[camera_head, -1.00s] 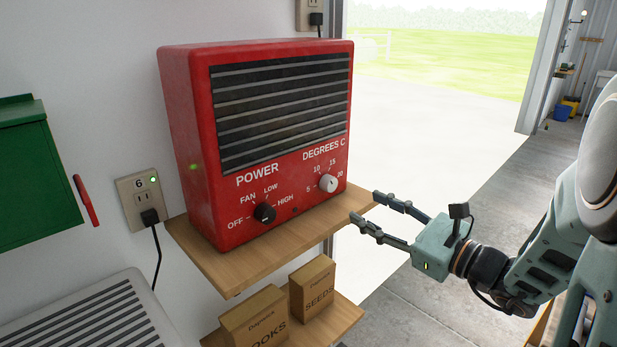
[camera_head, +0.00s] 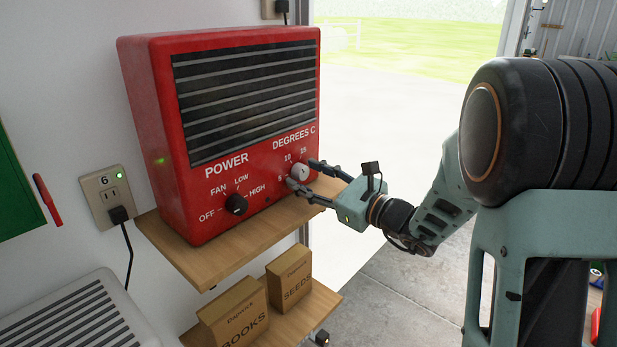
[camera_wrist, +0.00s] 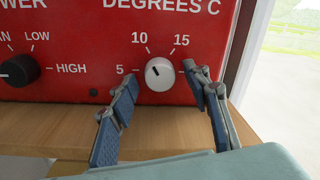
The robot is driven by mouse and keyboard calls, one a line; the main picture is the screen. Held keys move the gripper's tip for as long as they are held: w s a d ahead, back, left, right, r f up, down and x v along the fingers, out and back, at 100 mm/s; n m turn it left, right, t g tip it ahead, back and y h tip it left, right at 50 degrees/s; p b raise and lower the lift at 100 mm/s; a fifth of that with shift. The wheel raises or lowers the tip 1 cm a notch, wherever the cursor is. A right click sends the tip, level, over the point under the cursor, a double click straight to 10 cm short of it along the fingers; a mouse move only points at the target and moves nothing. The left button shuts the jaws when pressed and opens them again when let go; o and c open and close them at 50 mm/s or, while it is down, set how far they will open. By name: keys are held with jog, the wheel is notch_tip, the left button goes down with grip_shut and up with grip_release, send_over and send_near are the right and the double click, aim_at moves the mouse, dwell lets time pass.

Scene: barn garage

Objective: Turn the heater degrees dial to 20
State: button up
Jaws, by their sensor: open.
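The red heater (camera_head: 150,110) stands on a wooden shelf. Its white degrees dial (camera_wrist: 159,74) is at the lower right of the front face, and also shows in the head view (camera_head: 302,171). In the wrist view a short dark mark on the dial points up and slightly left, toward the 10. The labels 5, 10 and 15 are readable; the 20 is hidden behind the right finger. My gripper (camera_wrist: 160,82) is open, with one finger on each side of the dial. Gaps to the dial show in the wrist view. In the head view my gripper (camera_head: 301,174) reaches in from the right.
The black power dial (camera_head: 236,205) is left of the degrees dial. The wooden shelf (camera_head: 225,258) runs under the heater and my fingers. Boxes marked BOOKS (camera_head: 235,315) and SEEDS (camera_head: 290,277) stand on a lower shelf. The open doorway lies to the right.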

jog(key=shift+c, duration=0.3)
jog(key=c, duration=1.1)
